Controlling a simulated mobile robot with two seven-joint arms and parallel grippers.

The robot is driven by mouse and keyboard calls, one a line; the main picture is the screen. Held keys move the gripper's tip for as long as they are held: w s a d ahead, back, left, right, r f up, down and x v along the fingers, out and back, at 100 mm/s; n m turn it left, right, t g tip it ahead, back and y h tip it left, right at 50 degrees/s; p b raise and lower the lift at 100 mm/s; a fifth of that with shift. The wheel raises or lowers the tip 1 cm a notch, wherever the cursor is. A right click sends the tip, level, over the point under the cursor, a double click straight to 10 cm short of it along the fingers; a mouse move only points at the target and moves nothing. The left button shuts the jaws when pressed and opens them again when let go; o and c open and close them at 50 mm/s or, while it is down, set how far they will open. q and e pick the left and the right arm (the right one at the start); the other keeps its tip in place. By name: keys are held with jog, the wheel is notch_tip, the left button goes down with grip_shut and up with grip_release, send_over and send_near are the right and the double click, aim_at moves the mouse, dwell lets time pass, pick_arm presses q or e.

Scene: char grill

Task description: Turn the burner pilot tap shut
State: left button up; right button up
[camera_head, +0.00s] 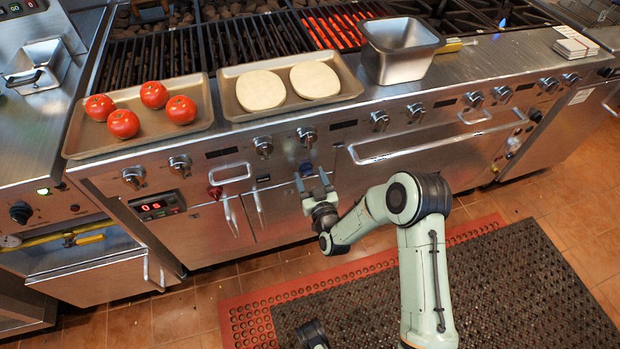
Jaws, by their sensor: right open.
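My right gripper (312,179) is open at the front panel of the char grill. Its two fingers point up towards a small blue tap (305,169) on the panel. The fingertips are very near this tap; I cannot tell whether they touch it. A red tap (215,192) sits further left on the same panel. No label that I can read shows which tap is the burner pilot tap. A blue flame (503,22) burns at the back right. My left gripper cannot be made out.
A tray (141,97) with several tomatoes, a tray (346,77) with two pale rounds and a steel pan (400,65) stand along the front ledge. Knobs and a long handle (420,138) stick out from the front. A dark mat (480,290) covers the floor.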

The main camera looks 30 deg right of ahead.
jog(key=c, duration=1)
jog(key=shift+c, duration=0.2)
pick_arm(q)
jog(key=shift+w+f, duration=0.1)
jog(key=shift+w, duration=0.05)
pick_arm(e)
jog(key=shift+m, duration=0.3)
jog(key=shift+m+b, duration=0.4)
jog(key=shift+m, duration=0.5)
pick_arm(q)
jog(key=shift+g, duration=0.6)
jog(key=shift+s+a+f+b, duration=0.25)
jog(key=shift+s+f+b, duration=0.15)
jog(key=shift+s+f, duration=0.45)
jog(key=shift+s+a+f+b, duration=0.25)
jog(key=shift+s+f+b, duration=0.25)
jog(key=shift+f, duration=0.55)
pick_arm(e)
jog(key=shift+d+f+m, duration=0.1)
jog(key=shift+m, duration=3.75)
jog(key=shift+f+m, duration=0.1)
jog(key=shift+m, duration=3.75)
